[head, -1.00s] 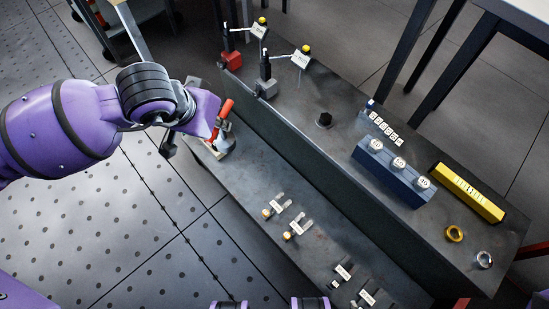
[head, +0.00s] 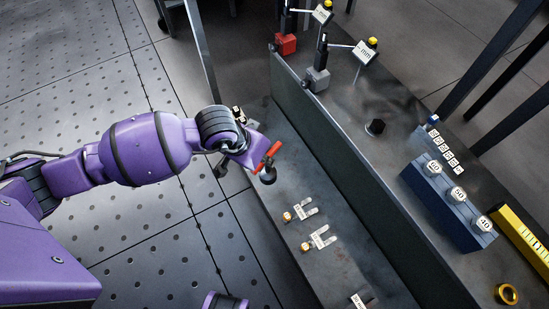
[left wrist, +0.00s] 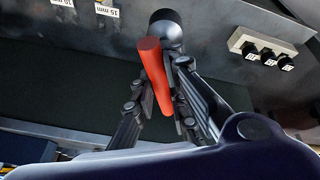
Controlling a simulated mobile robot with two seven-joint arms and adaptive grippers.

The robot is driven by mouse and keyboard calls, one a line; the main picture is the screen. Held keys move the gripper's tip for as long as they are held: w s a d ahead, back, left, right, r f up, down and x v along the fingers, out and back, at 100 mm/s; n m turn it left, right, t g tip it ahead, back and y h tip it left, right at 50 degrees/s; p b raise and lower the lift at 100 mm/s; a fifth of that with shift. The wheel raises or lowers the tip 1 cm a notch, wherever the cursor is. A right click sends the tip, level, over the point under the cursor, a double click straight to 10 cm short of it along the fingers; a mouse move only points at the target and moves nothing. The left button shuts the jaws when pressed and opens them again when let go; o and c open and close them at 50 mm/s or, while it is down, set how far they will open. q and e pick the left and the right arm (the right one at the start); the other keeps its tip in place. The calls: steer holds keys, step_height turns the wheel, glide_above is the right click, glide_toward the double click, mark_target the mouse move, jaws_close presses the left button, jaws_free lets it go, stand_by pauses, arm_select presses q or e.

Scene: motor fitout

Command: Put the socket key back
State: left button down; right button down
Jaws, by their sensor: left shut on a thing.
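The socket key (head: 267,157) has a red bar handle and a dark round socket head below it. My left gripper (head: 259,163) is shut on it and holds it over the far part of the lower shelf. In the left wrist view the red handle (left wrist: 155,75) lies between the dark fingers, and the dark head (left wrist: 166,30) is beyond them. Two pale fork-shaped holders (head: 300,212) (head: 320,240) with labels and yellow-orange ends lie on the lower shelf, apart from the key. Size labels (left wrist: 107,10) show at the wrist view's top. My right gripper is not seen.
A white block with several dark sockets (left wrist: 262,48) shows in the left wrist view. On the raised bench stand a red-based stand (head: 286,43), a grey-based stand (head: 317,79), a blue block with white-topped pieces (head: 450,205) and a yellow box (head: 520,235). The bench's dark side wall borders the shelf.

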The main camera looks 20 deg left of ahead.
arm_select(q)
steer(key=w+f+b, duration=0.4)
steer(key=w+f, duration=0.3)
steer(key=f, duration=0.2)
steer(key=shift+d+f, duration=0.25)
steer(key=shift+f, duration=0.15)
steer(key=c, duration=1.8)
jaws_free()
steer(key=shift+o, duration=0.3)
